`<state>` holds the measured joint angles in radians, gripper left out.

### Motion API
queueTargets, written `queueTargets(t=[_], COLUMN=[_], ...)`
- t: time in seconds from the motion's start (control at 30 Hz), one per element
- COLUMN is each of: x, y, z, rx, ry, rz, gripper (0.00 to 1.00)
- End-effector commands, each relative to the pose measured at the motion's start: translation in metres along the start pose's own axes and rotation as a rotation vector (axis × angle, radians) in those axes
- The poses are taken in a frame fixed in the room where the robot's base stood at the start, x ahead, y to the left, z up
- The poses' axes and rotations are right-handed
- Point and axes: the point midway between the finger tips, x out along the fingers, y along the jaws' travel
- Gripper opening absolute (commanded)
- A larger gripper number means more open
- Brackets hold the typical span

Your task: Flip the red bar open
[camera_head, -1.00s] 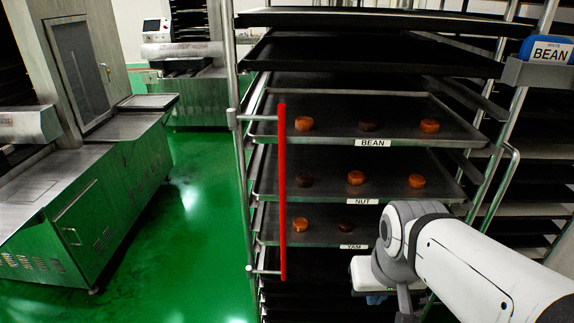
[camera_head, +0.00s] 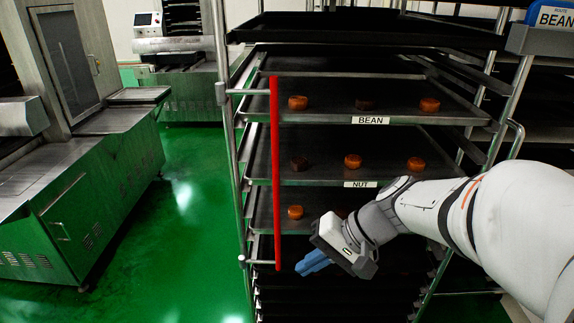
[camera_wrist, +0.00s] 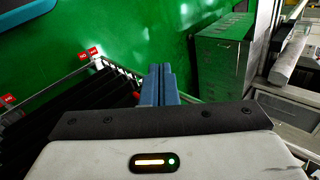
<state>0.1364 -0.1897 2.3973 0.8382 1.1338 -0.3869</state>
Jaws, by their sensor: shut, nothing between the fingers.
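The red bar (camera_head: 276,175) stands upright across the front of the tray rack, near its left post. Short metal arms at its top and bottom join it to that post. My gripper (camera_head: 303,266) has blue fingers that are shut and empty. In the head view the fingertips point left, just right of the bar's lower end, with a small gap in the picture; I cannot tell the depth between them. The closed fingers also show in the wrist view (camera_wrist: 160,85). A small red spot left of them there may be the bar.
The rack holds trays with round cakes, labelled BEAN (camera_head: 372,120) and NUT (camera_head: 361,184). My arm covers part of the lower trays. A steel machine (camera_head: 90,190) stands at the left, with open green floor (camera_head: 185,215) between it and the rack.

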Motion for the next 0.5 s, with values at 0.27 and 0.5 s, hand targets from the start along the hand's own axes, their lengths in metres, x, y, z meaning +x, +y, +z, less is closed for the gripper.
queueTargets(t=[0.27,0.5], x=[0.0,-0.028], y=[-0.015,-0.007], z=[-0.104,-0.158], rx=[0.098,0.107], ry=[0.186,0.37], rz=[-0.578,-0.807], gripper=[0.0,0.0])
